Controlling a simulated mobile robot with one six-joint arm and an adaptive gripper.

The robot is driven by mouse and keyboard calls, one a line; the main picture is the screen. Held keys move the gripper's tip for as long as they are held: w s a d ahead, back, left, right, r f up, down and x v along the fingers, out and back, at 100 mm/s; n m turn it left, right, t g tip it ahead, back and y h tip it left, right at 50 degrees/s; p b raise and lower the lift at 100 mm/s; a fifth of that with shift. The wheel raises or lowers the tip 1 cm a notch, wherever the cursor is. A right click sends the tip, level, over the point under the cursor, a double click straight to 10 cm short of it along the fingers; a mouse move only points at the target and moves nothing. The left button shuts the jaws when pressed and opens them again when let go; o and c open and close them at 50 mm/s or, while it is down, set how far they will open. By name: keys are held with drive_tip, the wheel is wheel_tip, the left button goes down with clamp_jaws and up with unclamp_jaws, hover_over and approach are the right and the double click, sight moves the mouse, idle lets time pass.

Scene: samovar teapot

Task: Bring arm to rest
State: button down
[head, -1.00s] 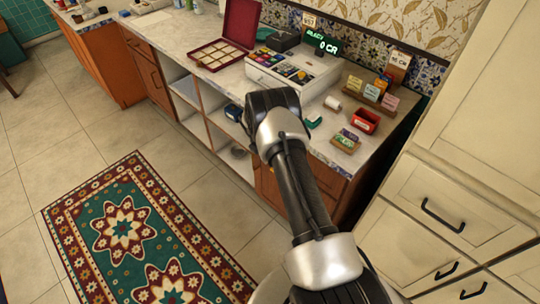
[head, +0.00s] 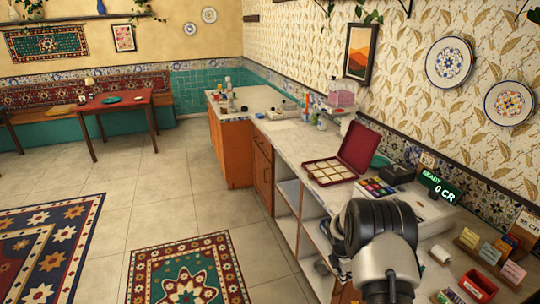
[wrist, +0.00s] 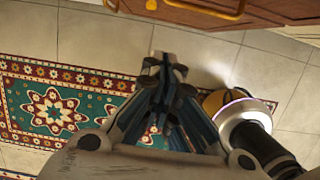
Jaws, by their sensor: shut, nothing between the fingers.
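My gripper (wrist: 165,75) shows in the wrist view with its fingers together and nothing between them. It points over the tiled floor, close to the edge of a patterned rug. In the head view my folded arm stands at the lower right, in front of the counter (head: 290,143), and hides part of the counter front. My gripper itself is not visible in the head view.
On the counter are an open red box (head: 362,150), a register with a green display (head: 438,186), card stands and a red tray (head: 478,286). A patterned rug (head: 190,275) lies on the floor. The tiled floor at left is mostly clear. Orange cabinet handles (wrist: 205,8) show in the wrist view.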

drive_tip(key=s+a+r+m, duration=0.2)
drive_tip(key=r, duration=0.5)
drive_tip(key=s+a+r+m+t, duration=0.1)
drive_tip(key=s+a+r+m, duration=0.15)
drive_tip(key=r, duration=0.55)
drive_tip(key=s+a+r+m, duration=0.1)
drive_tip(key=r+m, duration=0.1)
drive_tip(key=r, duration=0.5)
drive_tip(key=s+a+r+m+t+y, duration=0.1)
drive_tip(key=s+a+r+m, duration=0.5)
drive_tip(key=s+r, duration=0.6)
drive_tip(key=s+a+m+t, duration=0.1)
drive_tip(key=s+m, duration=0.3)
drive_tip(key=s, duration=0.5)
drive_tip(key=s+a+r+m+y, duration=0.1)
drive_tip(key=s+a+m, duration=0.3)
drive_tip(key=s, duration=0.6)
drive_tip(key=shift+a+t+y, duration=0.3)
drive_tip(key=shift+t, duration=0.1)
drive_tip(key=c, duration=2.3)
unclamp_jaws()
drive_tip(key=shift+r, duration=0.15)
